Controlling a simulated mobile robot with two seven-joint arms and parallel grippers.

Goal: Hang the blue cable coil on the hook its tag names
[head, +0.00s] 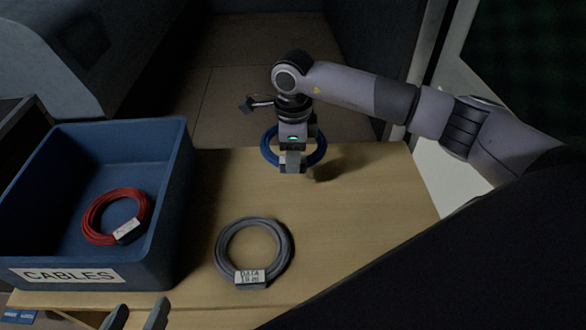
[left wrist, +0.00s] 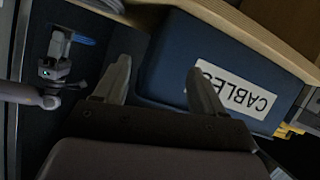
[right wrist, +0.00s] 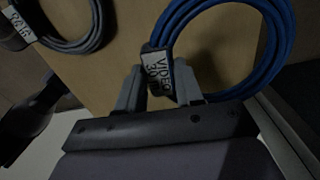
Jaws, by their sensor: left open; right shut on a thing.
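The blue cable coil (head: 321,152) is at the far part of the wooden table, in my right gripper (head: 292,165). In the right wrist view the blue coil (right wrist: 276,45) has a tag (right wrist: 156,70) that seems to read VIDEO, with a smaller second line I cannot read surely. The fingers of my right gripper (right wrist: 158,88) are closed about this tag. A shadow lies to the right of the coil; its height above the table is unclear. My left gripper (head: 140,316) is open and empty at the bottom edge, near the bin. No hook shows in any view.
A blue bin (head: 165,215) labelled CABLES stands at the left, with a red coil (head: 98,206) inside. A grey coil (head: 284,252) with a DATA tag lies on the table (head: 355,235) right of the bin. The table's right part is clear.

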